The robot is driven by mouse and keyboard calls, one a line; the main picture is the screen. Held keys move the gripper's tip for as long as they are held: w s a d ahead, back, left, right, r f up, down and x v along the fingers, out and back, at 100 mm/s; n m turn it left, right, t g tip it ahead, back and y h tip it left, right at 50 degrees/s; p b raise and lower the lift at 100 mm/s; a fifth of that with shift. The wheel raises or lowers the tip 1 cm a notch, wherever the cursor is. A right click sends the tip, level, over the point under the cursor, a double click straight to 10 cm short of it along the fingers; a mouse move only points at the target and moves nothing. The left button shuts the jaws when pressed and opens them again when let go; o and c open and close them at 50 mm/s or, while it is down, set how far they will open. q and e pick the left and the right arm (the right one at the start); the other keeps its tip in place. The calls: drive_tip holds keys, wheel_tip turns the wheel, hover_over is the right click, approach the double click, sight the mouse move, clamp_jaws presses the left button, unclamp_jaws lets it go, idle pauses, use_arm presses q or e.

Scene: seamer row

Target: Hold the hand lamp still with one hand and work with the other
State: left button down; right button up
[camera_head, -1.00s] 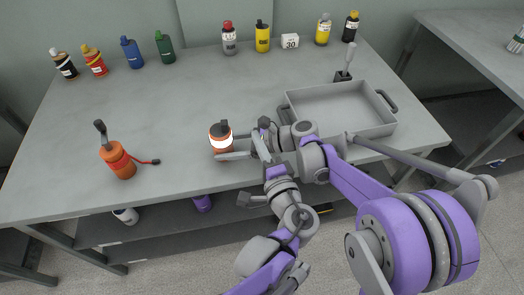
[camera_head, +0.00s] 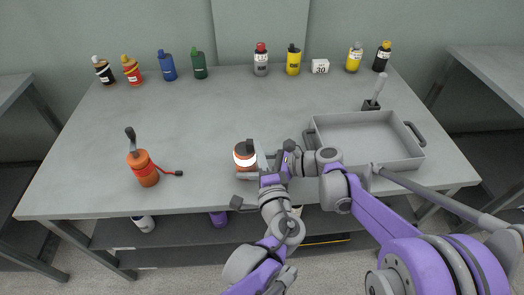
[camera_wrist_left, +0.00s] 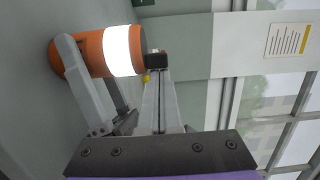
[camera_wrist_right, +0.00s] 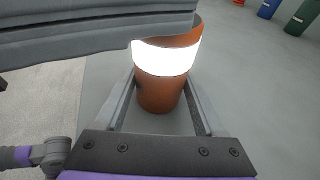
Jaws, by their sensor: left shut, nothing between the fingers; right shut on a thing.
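The hand lamp (camera_head: 245,158) is an orange cylinder with a glowing white band and a dark top, standing upright near the table's front edge. My right gripper (camera_wrist_right: 160,95) is shut on its orange lower body (camera_wrist_right: 158,92), one finger on each side. My left gripper (camera_head: 260,150) is shut and empty. In the left wrist view its fingers (camera_wrist_left: 158,78) point at the lamp's dark top (camera_wrist_left: 157,61), close to it; I cannot tell whether they touch. The lamp's band also shows in the left wrist view (camera_wrist_left: 122,50). The left gripper hides the lamp's top in the right wrist view.
Several bottles and a card marked 30 (camera_head: 320,66) line the back. The table's middle is clear.

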use_arm(q)
drive_tip(key=a, duration=0.3)
drive_tip(key=shift+w, duration=0.15)
drive_tip(key=shift+d, duration=0.15)
drive_tip(key=s+d, duration=0.5)
drive_tip(key=s, duration=0.5)
drive_tip(key=shift+s+d, duration=0.2)
use_arm(e)
drive_tip(key=o, duration=1)
drive_tip(key=shift+c, duration=0.2)
